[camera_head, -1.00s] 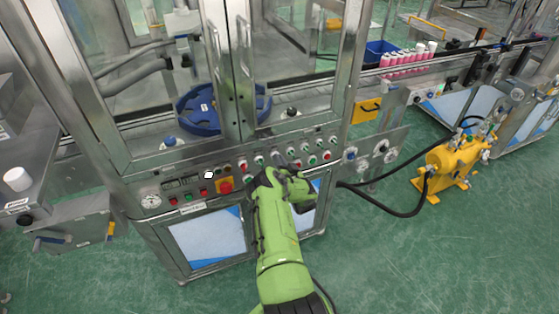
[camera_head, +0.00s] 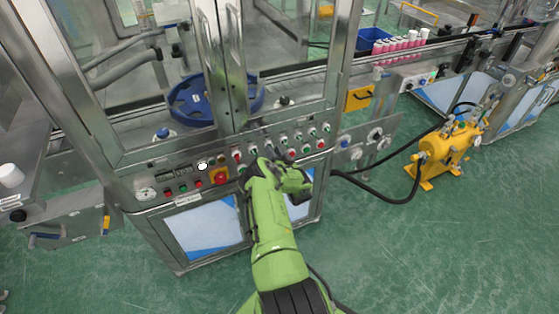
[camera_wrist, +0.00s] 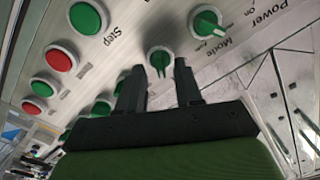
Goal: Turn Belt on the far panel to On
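The control panel (camera_head: 285,146) on the front of the steel machine carries green and red buttons and knobs. My gripper (camera_wrist: 160,66) is close to the panel, its two dark fingers apart and nothing held between them. A green knob (camera_wrist: 160,60) shows between and just beyond the fingertips; I cannot tell whether they touch it. Another green knob (camera_wrist: 206,21) sits up and to the right, by the labels Mode and Power. No Belt label can be read. In the head view my green arm covers part of the panel, and the fingers cannot be made out.
Red buttons (camera_wrist: 61,57) and green buttons (camera_wrist: 87,17) lie left in the wrist view. A yellow pump (camera_head: 446,150) with a black hose stands on the floor at right. Open floor lies in front.

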